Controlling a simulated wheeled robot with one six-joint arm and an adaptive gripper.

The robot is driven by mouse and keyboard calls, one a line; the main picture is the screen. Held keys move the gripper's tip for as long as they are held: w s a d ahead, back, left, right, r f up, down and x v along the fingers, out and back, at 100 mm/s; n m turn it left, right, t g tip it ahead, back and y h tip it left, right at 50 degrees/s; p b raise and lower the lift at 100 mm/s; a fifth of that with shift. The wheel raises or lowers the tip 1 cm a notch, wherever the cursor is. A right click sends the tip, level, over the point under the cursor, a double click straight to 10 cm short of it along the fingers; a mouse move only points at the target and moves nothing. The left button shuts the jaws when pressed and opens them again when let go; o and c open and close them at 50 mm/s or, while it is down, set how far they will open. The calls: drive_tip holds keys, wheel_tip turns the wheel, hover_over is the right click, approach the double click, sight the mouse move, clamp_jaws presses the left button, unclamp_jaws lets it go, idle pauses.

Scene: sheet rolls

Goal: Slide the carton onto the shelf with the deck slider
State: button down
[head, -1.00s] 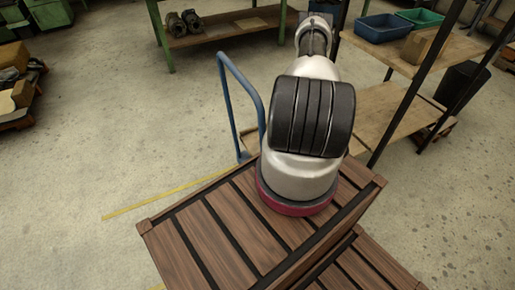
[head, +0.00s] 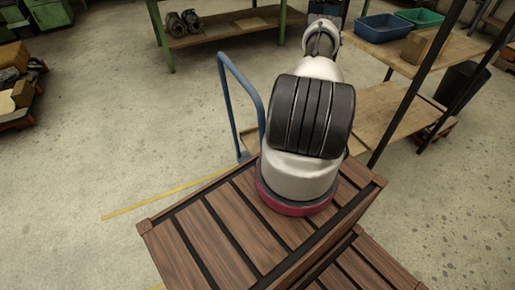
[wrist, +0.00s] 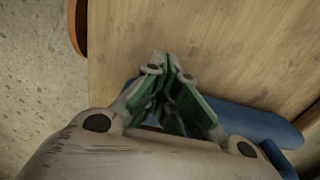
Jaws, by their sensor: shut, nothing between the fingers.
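My gripper (wrist: 165,64) is shut and empty in the wrist view, its green-padded fingers meeting above a pale wooden surface (wrist: 220,40). A blue piece (wrist: 255,122) lies to the right of and below the fingertips; I cannot tell whether it is the deck slider. In the head view my arm hides the gripper. A brown box (head: 418,47), possibly the carton, sits on the upper board of a black-posted shelf (head: 372,100) at the right. No deck slider can be made out clearly in the head view.
A blue tube handle (head: 236,75) stands left of my arm. A blue bin (head: 382,28) and a green bin (head: 420,17) share the upper board. A dark bin (head: 462,82) stands at the right. A green-legged bench (head: 225,25) is behind. Open floor lies at left.

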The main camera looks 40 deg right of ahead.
drive_tip(key=shift+s+d, duration=0.3)
drive_tip(key=shift+d, duration=1.25)
drive_tip(key=shift+s+d, duration=0.3)
drive_tip(key=shift+d, duration=1.3)
drive_tip(key=shift+s+d, duration=0.3)
drive_tip(key=shift+d, duration=1.25)
drive_tip(key=shift+s+d, duration=0.35)
drive_tip(key=shift+d, duration=1.55)
drive_tip(key=shift+s+d, duration=0.4)
drive_tip(key=shift+d, duration=1.5)
drive_tip(key=shift+s+d, duration=0.35)
drive_tip(key=shift+d, duration=1.55)
drive_tip(key=shift+s+d, duration=0.2)
drive_tip(key=shift+d, duration=0.45)
drive_tip(key=shift+r, duration=0.1)
